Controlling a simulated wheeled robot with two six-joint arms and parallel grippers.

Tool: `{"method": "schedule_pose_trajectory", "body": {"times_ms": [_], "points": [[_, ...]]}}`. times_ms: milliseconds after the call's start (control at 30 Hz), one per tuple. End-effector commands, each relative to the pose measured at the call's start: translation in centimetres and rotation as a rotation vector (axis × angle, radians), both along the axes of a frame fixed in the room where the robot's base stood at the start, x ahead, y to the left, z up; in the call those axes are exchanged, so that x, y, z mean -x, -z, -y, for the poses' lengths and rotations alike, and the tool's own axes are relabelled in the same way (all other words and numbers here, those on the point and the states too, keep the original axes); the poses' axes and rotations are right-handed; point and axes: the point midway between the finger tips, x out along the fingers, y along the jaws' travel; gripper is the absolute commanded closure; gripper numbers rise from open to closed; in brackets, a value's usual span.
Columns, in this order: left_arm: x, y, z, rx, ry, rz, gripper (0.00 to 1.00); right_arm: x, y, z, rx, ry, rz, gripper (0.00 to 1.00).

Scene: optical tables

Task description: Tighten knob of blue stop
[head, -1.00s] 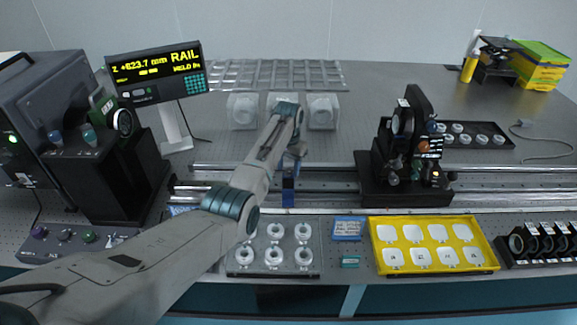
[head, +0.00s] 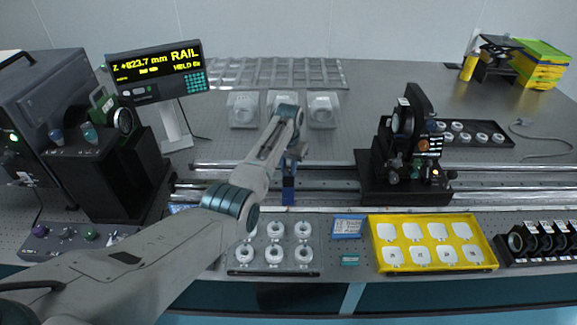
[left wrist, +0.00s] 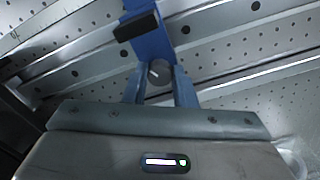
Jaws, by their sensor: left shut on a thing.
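The blue stop (head: 289,188) stands on the rail in the middle of the head view, partly hidden by my left arm. In the left wrist view the blue stop (left wrist: 150,40) rises at the top centre, with a black piece across it. Its dark round knob (left wrist: 159,72) faces the camera and has a pale mark line. My left gripper (left wrist: 160,82) is shut on the knob, one finger on each side. In the head view the left gripper (head: 294,155) is small, at the end of my arm just above the stop. My right gripper is in neither view.
The long rail (head: 330,185) runs across the table. A black carriage with optics (head: 405,165) stands on it to the right. A clear tray of white rings (head: 273,262), a yellow tray (head: 483,250) and a blue card (head: 347,228) lie in front. A display (head: 158,75) stands at the left.

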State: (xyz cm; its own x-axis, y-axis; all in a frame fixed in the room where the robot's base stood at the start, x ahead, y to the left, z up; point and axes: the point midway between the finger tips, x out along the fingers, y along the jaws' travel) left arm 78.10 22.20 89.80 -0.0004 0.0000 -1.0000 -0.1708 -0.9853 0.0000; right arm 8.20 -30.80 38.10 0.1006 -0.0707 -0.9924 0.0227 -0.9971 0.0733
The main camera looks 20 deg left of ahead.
Motion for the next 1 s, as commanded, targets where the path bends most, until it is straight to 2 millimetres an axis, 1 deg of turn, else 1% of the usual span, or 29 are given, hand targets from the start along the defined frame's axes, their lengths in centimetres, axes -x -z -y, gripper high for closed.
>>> {"method": "schedule_pose_trajectory", "body": {"times_ms": [267,600,1000], "points": [[0.0,-0.3,0.0,0.0,-0.179,0.0,0.99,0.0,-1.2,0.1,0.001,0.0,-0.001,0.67],[-0.1,-0.3,0.0,0.0,-0.498,0.001,0.99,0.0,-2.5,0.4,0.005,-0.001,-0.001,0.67],[-0.1,-0.2,0.0,0.0,-0.878,0.002,0.99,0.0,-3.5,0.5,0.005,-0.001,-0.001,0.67]]}}
